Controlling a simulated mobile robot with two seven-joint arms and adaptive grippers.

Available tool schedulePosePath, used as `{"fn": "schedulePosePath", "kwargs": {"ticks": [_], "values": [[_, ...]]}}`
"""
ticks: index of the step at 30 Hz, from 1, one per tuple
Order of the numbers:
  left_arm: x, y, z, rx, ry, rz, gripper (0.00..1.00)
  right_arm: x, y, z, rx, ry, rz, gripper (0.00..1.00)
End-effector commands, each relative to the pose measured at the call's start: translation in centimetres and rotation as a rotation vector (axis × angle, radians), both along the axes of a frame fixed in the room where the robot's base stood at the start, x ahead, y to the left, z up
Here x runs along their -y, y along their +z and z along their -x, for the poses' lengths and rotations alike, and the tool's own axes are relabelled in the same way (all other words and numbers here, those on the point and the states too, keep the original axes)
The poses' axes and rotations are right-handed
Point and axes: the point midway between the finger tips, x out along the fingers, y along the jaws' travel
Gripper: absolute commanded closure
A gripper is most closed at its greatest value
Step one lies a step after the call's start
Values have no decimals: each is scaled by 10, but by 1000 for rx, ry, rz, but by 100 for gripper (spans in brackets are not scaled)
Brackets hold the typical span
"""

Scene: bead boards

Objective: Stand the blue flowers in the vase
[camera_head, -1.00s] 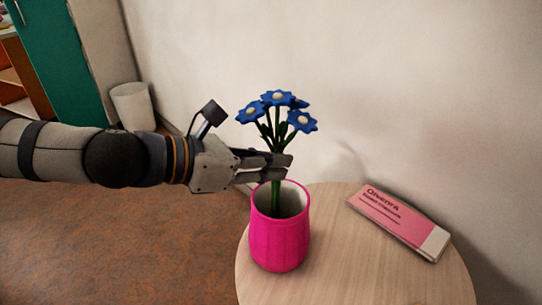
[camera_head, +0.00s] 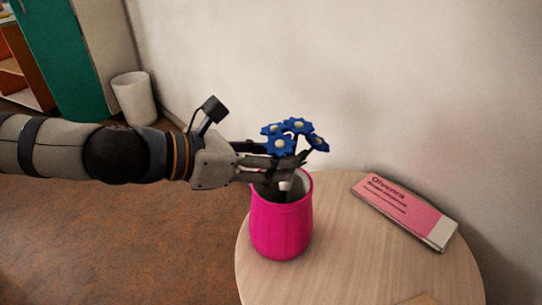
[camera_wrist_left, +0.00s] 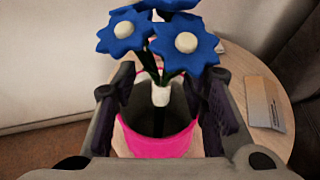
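The blue flowers (camera_head: 281,144) stand with their stems down inside the pink vase (camera_head: 281,228), the blooms above its rim. In the left wrist view the blooms (camera_wrist_left: 186,42) lean toward the camera, and a white band (camera_wrist_left: 161,95) on the stems shows at the mouth of the vase (camera_wrist_left: 158,146). The stems' lower end is hidden inside. My left gripper (camera_head: 284,158) is at the vase mouth, just below the blooms. Its fingers (camera_wrist_left: 163,102) are spread on both sides of the stems, with gaps between. My right gripper is not in view.
The vase stands on a round wooden table (camera_head: 350,260). A pink and white box (camera_head: 404,210) lies on it at the right. A pale wall (camera_head: 400,80) is behind. A white bin (camera_head: 134,99) stands on the floor at the back left.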

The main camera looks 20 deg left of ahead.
Motion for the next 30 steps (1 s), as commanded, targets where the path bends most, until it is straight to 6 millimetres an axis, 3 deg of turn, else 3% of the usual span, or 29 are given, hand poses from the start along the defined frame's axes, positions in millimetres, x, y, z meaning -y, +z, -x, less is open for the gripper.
{"fn": "schedulePosePath", "kwargs": {"ticks": [7,21,30], "values": [[-5,4,4,3,4,-2,61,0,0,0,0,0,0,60],[-41,27,50,2,8,6,61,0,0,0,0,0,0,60],[-43,29,55,1,0,1,61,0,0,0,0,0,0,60]]}}
